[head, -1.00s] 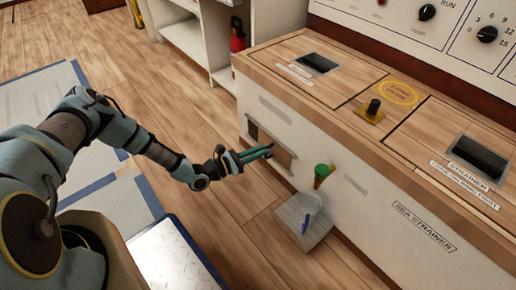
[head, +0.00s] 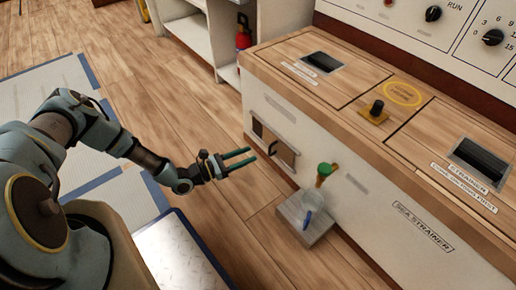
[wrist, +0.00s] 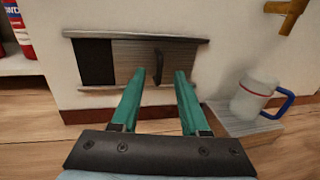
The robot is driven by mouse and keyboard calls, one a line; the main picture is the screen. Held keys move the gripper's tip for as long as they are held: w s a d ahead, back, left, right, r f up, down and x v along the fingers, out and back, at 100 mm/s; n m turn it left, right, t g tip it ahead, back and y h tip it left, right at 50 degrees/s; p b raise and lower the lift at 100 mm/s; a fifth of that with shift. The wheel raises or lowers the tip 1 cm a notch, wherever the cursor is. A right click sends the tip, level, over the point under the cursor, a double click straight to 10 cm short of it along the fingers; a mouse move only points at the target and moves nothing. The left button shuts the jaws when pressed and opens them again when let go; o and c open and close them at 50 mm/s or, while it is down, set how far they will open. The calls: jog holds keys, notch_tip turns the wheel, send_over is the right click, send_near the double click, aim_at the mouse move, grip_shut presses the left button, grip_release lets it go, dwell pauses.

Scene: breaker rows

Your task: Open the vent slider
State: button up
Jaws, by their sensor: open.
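The vent slider (head: 286,154) is a small wooden panel in a slot low on the front of the white cabinet. In the wrist view the slider (wrist: 135,62) has a dark upright handle (wrist: 159,63). A dark gap (wrist: 94,62) shows at the left end of the slot, and the panel fills the rest. My gripper (head: 254,158) is open and empty, in front of the vent and apart from it. In the wrist view my green fingers (wrist: 160,80) point at the panel, with the handle between and beyond their tips.
A pale jug (wrist: 256,97) with a blue handle stands on a small grey step (head: 303,222) right of the vent, below a green-topped tap (head: 325,171). A red extinguisher (head: 243,38) stands at the back left.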

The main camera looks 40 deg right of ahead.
jog(key=shift+v, duration=1.9)
jog(key=w+a+r+m+t+y, duration=0.35)
jog(key=a+r+m+y, duration=0.5)
jog(key=a+r, duration=1)
jog(key=w+a+r+m+t+y, duration=0.4)
jog(key=a+r+m+y, duration=0.45)
jog(key=a+r, duration=1)
notch_tip(320, 180, up, 37)
jog(key=g+p, duration=0.1)
jog(key=p, duration=3.6)
jog(key=shift+w+r+n, duration=0.25)
jog(key=shift+w+n, duration=0.1)
jog(key=shift+n, duration=0.05)
jog(key=shift+d, duration=0.15)
